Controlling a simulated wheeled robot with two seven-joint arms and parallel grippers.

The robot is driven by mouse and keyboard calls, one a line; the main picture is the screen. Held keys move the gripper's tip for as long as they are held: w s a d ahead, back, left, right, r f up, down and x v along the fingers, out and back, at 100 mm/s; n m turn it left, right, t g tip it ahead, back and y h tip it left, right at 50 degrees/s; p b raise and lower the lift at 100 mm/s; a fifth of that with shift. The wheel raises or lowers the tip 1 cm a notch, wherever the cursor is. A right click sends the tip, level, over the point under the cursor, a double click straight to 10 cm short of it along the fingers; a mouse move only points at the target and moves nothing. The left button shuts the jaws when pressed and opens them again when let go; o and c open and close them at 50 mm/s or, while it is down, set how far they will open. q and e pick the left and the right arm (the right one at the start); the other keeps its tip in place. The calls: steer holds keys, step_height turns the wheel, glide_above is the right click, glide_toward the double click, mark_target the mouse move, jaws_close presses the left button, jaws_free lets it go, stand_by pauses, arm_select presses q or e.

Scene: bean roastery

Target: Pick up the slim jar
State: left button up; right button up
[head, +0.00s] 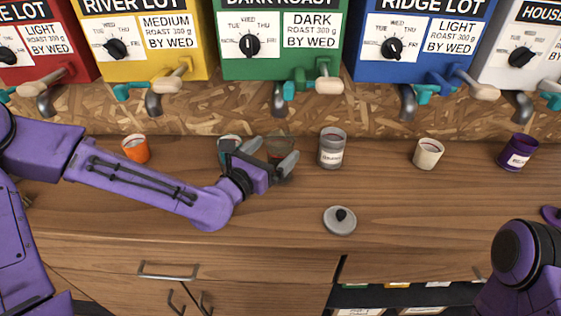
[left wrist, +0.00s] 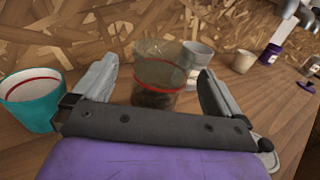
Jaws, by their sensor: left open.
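A clear see-through jar (head: 280,143) with a red line and dark contents stands upright on the counter. It also shows in the left wrist view (left wrist: 157,80), between the fingers of my left gripper (head: 262,156). That gripper is open, with a finger on each side of the jar and visible gaps. A grey jar with a white label (head: 332,148) stands just to the right; it shows partly behind the clear jar in the left wrist view (left wrist: 198,55). The frames do not name either as the slim jar. My right gripper is out of view.
A teal cup (left wrist: 30,98) stands left of my left gripper, near an orange cup (head: 135,148). A cream cup (head: 428,153) and purple canister (head: 517,152) stand to the right. A grey lid (head: 340,220) lies in front. Dispensers (head: 281,65) hang above the counter (head: 130,205).

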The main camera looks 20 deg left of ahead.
mark_target(288, 138)
arm_select(q)
steer(key=p+x, duration=0.1)
steer(key=x, duration=0.3)
steer(key=shift+w+d+r, duration=0.15)
steer(key=shift+w+d, duration=0.05)
steer(key=shift+d, duration=0.05)
steer(key=shift+w, duration=0.45)
steer(key=shift+s, duration=0.2)
steer(key=c, duration=1.6)
